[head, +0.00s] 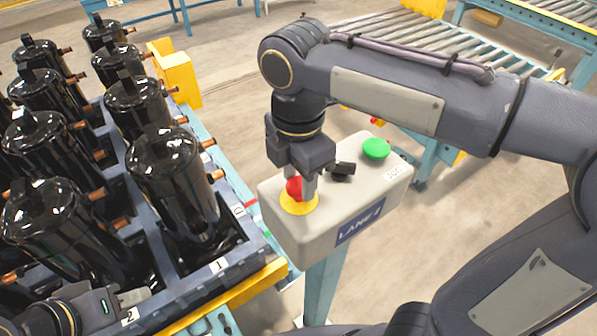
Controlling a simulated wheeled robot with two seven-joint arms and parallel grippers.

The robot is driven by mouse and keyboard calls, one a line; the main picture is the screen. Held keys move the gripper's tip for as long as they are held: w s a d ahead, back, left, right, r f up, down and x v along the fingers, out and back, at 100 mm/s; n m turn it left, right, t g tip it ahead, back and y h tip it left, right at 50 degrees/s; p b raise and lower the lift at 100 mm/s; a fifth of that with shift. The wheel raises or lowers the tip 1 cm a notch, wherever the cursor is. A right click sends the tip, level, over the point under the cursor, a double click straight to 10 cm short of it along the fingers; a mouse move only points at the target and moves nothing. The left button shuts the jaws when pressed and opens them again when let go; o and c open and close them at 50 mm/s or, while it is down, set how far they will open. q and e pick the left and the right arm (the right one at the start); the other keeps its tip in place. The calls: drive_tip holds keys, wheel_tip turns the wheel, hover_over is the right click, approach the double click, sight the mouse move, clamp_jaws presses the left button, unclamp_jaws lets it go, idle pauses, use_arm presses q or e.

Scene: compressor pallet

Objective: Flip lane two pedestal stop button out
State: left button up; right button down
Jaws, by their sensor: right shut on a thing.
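The pedestal control box (337,232) is pale grey with a blue lane label, whose number I cannot read surely. Its red stop button (294,187) sits on a yellow ring (299,203) at the left end of the top. My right gripper (302,188) reaches down from above and is shut on the red button, its fingers partly hiding it. My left gripper (135,299) is low at the left, beside the pallet's front edge and apart from the box; its finger gap is not clear.
A black selector knob (342,170) and a green button (376,148) share the box top. Several black compressors (172,180) stand on the pallet (250,252) at left. A roller conveyor (400,45) is behind. My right arm crosses the right side.

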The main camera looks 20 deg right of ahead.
sight(299, 183)
drive_tip(key=c, duration=0.9)
unclamp_jaws()
drive_tip(key=shift+r, duration=0.2)
drive_tip(key=shift+o, duration=0.2)
wheel_tip(299, 183, up, 8)
drive_tip(key=shift+f, duration=0.1)
